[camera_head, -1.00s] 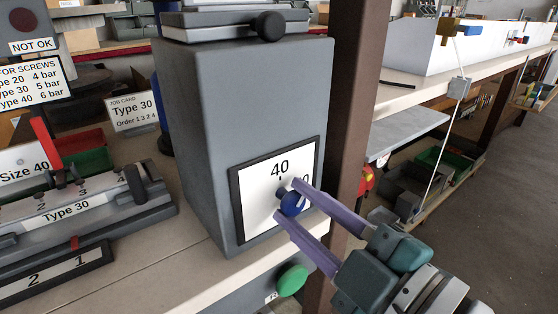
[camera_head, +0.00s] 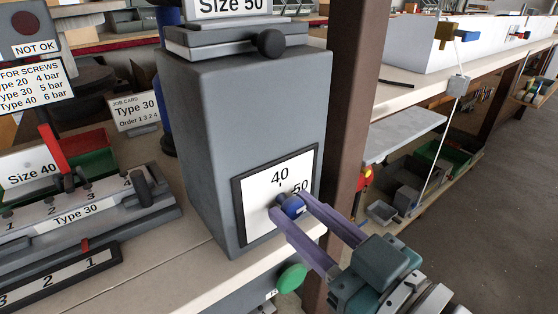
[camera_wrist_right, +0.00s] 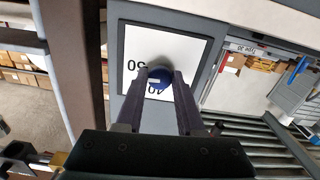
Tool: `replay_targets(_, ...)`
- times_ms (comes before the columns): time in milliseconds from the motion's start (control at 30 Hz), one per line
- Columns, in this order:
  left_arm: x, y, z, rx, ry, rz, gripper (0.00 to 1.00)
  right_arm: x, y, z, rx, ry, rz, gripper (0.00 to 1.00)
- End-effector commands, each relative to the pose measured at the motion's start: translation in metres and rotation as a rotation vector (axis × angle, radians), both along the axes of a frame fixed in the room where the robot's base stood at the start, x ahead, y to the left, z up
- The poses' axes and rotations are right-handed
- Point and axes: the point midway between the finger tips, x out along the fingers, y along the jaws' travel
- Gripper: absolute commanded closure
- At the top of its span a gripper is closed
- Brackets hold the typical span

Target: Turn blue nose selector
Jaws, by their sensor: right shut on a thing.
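The blue nose selector (camera_head: 292,205) is a round knob on a white plate (camera_head: 258,208) with a black frame, on the front of a grey machine housing (camera_head: 215,140). The plate shows "40" above the knob and "50" to its right. My right gripper (camera_head: 290,208) has its purple fingers on either side of the knob and is shut on it. In the right wrist view the knob (camera_wrist_right: 158,76) sits between the fingertips, with "50" and a partly hidden "40" upside down beside it. The fingers hide the plate's lower right. My left gripper is not in view.
A brown post (camera_head: 350,110) stands close to the right of the housing. A green button (camera_head: 291,278) is below the plate. A "Type 30" fixture (camera_head: 85,205) and a "Type 30" job card (camera_head: 134,110) are at left. A "NOT OK" sign (camera_head: 35,48) is at upper left.

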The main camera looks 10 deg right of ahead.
Motion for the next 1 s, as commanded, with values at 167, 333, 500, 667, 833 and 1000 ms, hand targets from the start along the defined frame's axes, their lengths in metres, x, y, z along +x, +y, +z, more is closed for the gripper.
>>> replay_targets(167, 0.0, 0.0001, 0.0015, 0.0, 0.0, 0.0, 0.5, 0.0, 0.0001, -0.0001, 0.057, 0.034, 0.001, 1.0)
replay_targets(333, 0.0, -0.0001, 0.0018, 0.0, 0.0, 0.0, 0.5, 0.0, 0.0, -0.0003, 0.085, 0.05, 0.0, 1.0)
replay_targets(500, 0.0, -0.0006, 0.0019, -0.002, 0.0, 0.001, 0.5, 0.0, 0.0, -0.0004, 0.094, 0.055, 0.0, 1.0)
replay_targets(667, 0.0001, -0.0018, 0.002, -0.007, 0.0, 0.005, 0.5, 0.0, 0.0, -0.0004, 0.094, 0.055, 0.0, 1.0)
replay_targets(833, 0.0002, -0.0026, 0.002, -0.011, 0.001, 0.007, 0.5, 0.0, 0.0, -0.0004, 0.094, 0.055, 0.0, 0.58)
replay_targets(1000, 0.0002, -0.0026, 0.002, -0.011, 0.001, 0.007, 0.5, 0.0, 0.0, -0.0003, 0.093, 0.055, 0.0, 0.39)
